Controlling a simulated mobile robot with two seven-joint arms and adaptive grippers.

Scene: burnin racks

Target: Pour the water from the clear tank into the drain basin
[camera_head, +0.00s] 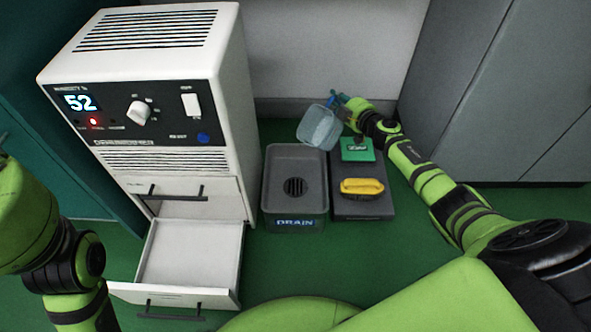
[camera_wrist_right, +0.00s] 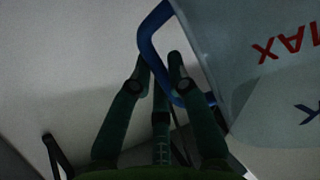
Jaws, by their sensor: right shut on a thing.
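The clear tank (camera_head: 320,128) is held in the air near the back right corner of the grey drain basin (camera_head: 294,222) and looks somewhat tilted. My right gripper (camera_head: 340,99) is shut on the tank's blue handle (camera_wrist_right: 148,42), at the tank's right side. In the wrist view the tank wall (camera_wrist_right: 262,85) carries red and blue lettering, and the fingers (camera_wrist_right: 162,72) close around the handle. The water level in the tank is hard to make out. The basin has a dark round grate and no water is seen falling into it. My left gripper is out of view.
A white dehumidifier (camera_head: 165,85) reading 52 stands left of the basin, its lower drawer (camera_head: 190,255) open and empty. Right of the basin, a dark platform (camera_head: 362,208) bears a green item (camera_head: 357,150) and a yellow-handled item (camera_head: 361,187). Grey cabinets (camera_head: 490,90) stand at right.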

